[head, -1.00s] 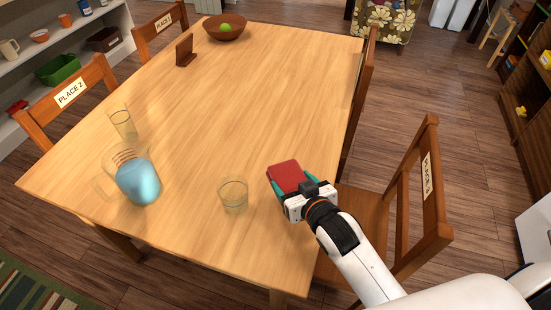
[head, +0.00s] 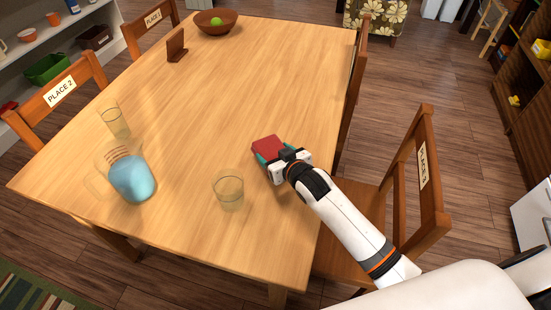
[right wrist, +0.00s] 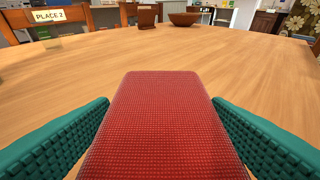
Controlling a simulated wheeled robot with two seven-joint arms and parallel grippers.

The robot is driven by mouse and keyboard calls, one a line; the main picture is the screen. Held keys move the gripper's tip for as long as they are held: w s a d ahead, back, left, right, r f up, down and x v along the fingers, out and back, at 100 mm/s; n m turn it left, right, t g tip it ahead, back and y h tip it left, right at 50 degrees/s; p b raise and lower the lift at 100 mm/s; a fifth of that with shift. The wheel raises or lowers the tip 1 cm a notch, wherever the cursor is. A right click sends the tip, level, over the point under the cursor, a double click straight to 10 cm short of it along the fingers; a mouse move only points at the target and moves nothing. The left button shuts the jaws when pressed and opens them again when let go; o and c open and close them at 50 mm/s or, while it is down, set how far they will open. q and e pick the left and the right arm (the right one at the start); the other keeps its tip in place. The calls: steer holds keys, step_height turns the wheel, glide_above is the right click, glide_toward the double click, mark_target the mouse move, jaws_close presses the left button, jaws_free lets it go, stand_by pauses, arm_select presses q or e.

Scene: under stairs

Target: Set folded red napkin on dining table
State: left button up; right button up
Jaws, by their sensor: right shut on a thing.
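The folded red napkin (head: 268,147) is between the teal fingers of my right gripper (head: 272,159), which is shut on it. In the right wrist view the napkin (right wrist: 165,125) lies flat and extends forward between the finger pads (right wrist: 165,143). The napkin is over the right side of the wooden dining table (head: 210,110), close to its surface; I cannot tell whether it touches. My left gripper is not in view.
A glass (head: 228,190) stands left of my right gripper. A pitcher with blue liquid (head: 130,176) and another glass (head: 115,122) stand farther left. A brown holder (head: 177,46) and a bowl with green fruit (head: 216,22) are at the back. A chair (head: 425,165) stands at the right.

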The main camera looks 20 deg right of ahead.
steer(key=shift+f, duration=1)
steer(key=shift+f, duration=0.1)
steer(key=o, duration=1.4)
steer(key=shift+s+r, duration=0.1)
steer(key=shift+r, duration=0.1)
steer(key=v, duration=1.1)
steer(key=shift+s+r+p, duration=0.1)
steer(key=shift+s+p, duration=0.2)
steer(key=shift+s, duration=0.05)
